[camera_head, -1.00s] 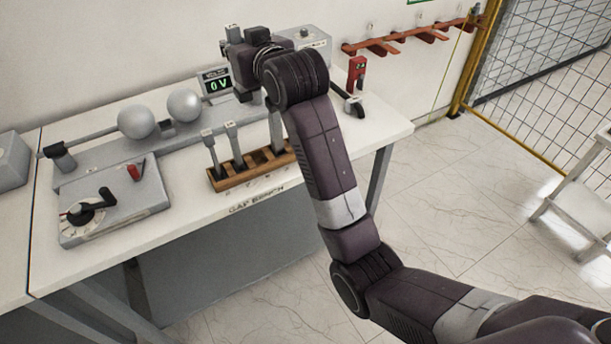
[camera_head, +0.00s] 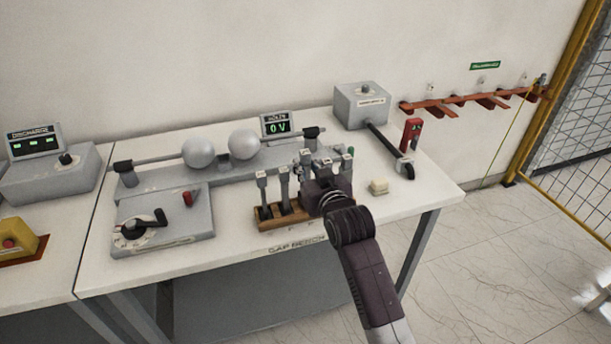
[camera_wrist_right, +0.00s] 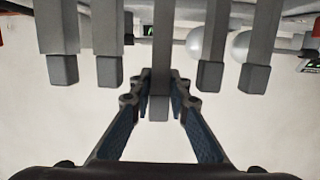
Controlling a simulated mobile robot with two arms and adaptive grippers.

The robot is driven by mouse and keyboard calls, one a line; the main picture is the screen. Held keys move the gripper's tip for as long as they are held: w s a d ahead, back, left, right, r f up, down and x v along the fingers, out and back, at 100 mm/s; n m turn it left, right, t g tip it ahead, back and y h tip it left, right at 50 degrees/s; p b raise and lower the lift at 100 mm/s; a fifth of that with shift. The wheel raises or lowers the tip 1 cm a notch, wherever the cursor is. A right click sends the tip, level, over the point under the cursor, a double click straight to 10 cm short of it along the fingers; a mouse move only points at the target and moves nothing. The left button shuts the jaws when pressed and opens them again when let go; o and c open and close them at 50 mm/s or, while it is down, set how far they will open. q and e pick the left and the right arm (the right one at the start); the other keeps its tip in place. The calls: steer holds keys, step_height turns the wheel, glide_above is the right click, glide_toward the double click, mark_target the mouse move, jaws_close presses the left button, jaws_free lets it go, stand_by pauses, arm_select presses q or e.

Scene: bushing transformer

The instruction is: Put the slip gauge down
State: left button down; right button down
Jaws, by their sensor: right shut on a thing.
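Several grey slip gauges stand in a brown wooden rack (camera_head: 268,220) at the bench's front edge, with two clear ones (camera_head: 263,195) at its left end. My right gripper (camera_head: 318,178) is at the right part of the rack, and its own wrist partly hides the gauges there. In the right wrist view, its two fingers (camera_wrist_right: 158,100) are shut on the middle slip gauge (camera_wrist_right: 159,60), with other gauges hanging down the picture on both sides. Whether the held gauge is seated in its slot is hidden. My left gripper is out of view.
Behind the rack is the sphere gap with two grey spheres (camera_head: 243,144) and a 0 V display (camera_head: 278,125). A crank unit (camera_head: 165,222) lies left.

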step_height(320, 180, down, 3)
steer(key=shift+f, duration=0.15)
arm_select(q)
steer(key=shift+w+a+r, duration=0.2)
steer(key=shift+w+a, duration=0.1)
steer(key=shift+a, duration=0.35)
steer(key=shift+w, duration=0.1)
arm_select(e)
steer(key=shift+f, duration=0.15)
steer(key=c, duration=2.1)
jaws_free()
steer(key=shift+f, duration=0.15)
steer(key=shift+s, duration=0.1)
